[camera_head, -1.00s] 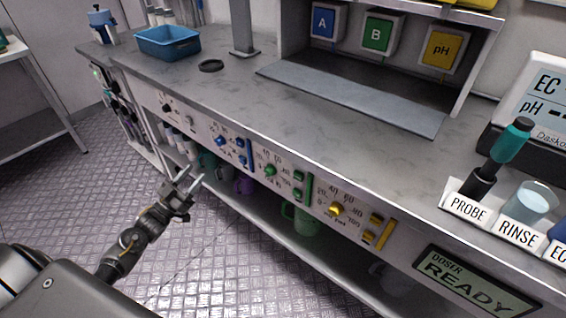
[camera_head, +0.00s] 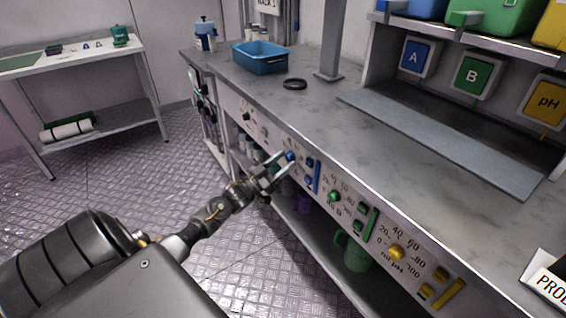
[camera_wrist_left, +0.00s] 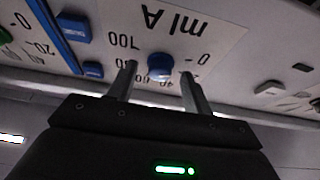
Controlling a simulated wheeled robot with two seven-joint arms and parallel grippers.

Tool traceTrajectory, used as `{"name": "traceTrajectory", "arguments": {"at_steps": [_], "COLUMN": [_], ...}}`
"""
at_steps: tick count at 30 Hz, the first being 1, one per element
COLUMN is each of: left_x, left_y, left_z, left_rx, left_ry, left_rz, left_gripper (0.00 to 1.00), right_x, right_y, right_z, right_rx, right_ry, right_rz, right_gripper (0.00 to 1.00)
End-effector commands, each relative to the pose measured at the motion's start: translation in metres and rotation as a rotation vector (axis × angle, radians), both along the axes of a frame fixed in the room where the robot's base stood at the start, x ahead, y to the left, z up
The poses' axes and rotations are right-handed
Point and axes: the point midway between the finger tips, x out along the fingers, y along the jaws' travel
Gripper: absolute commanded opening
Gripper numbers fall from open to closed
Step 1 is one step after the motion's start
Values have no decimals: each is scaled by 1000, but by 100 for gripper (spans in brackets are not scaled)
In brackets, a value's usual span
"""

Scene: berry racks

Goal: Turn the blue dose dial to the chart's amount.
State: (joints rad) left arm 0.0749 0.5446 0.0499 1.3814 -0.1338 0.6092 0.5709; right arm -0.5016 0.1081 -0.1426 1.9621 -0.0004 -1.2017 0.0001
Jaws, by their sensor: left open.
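The blue dose dial (camera_head: 290,156) is on the front panel under the bench edge. In the left wrist view the blue dial (camera_wrist_left: 160,66) shows upside down, with a printed scale around it and "ml A" beside it. My left gripper (camera_head: 282,165) is open in front of the panel. In the left wrist view its two fingers (camera_wrist_left: 158,82) stand on either side of the dial; I cannot tell whether they touch it. Blue buttons (camera_wrist_left: 73,28) and a blue bar (camera_wrist_left: 52,35) sit beside the scale. The chart and my right gripper are not in view.
A green dial (camera_head: 334,196) and a yellow dial (camera_head: 397,251) are farther along the panel. A green mug (camera_head: 356,256) stands on the shelf below. A blue tray (camera_head: 259,60) and a black ring (camera_head: 295,84) lie on the bench. The floor at left is clear.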

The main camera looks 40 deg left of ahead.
Motion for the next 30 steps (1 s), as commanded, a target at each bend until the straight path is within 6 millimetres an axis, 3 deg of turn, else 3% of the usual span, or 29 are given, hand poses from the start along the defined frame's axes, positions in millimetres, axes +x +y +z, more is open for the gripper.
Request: {"name": "traceTrajectory", "arguments": {"at_steps": [9,19,30], "left_x": [2,2,2], "left_y": [-1,-1,0], "left_z": [0,0,-1], "left_rx": [0,0,67], "left_ry": [1,1,-18], "left_rz": [0,0,1], "left_gripper": [50,7,6], "right_x": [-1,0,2], "right_y": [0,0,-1], "right_z": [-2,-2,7], "right_rx": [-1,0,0], "right_ry": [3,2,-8], "right_rz": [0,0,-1], "right_gripper": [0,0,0]}}
